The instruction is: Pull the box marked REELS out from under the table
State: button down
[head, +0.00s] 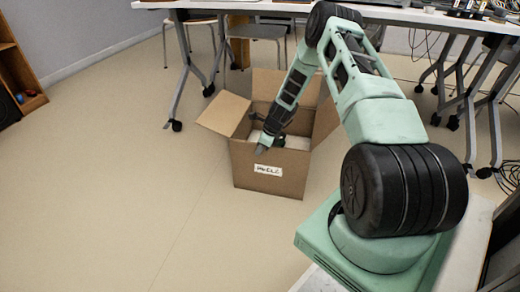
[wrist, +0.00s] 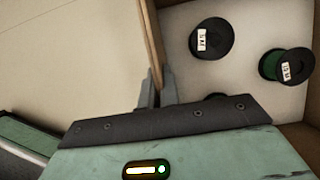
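The open brown cardboard box (head: 242,168) stands on the floor, flaps spread. Its front carries a white label that appears to read REELS. Its front lies nearer to me than the front casters of the table (head: 230,5). My gripper (head: 266,145) reaches down at the box's front wall. In the wrist view, the two fingers (wrist: 157,88) lie close on either side of the wall's top edge (wrist: 154,40), shut on it. Inside the box are a black reel (wrist: 211,38) and a green reel (wrist: 287,65), both labelled. A third dark round thing is partly hidden by my gripper.
Table legs with casters (head: 176,126) stand left and right of the box. A stool (head: 257,32) stands behind it under the table. Cables hang at the right (head: 510,175). A wooden shelf (head: 18,70) is at far left. The floor (head: 120,190) left and in front is clear.

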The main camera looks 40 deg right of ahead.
jog(key=shift+a, duration=0.1)
jog(key=c, duration=1.6)
grip_release()
jog(key=shift+o, duration=0.2)
jog(key=p+v, duration=0.7)
jog(key=v, duration=1)
jog(key=shift+r, duration=0.2)
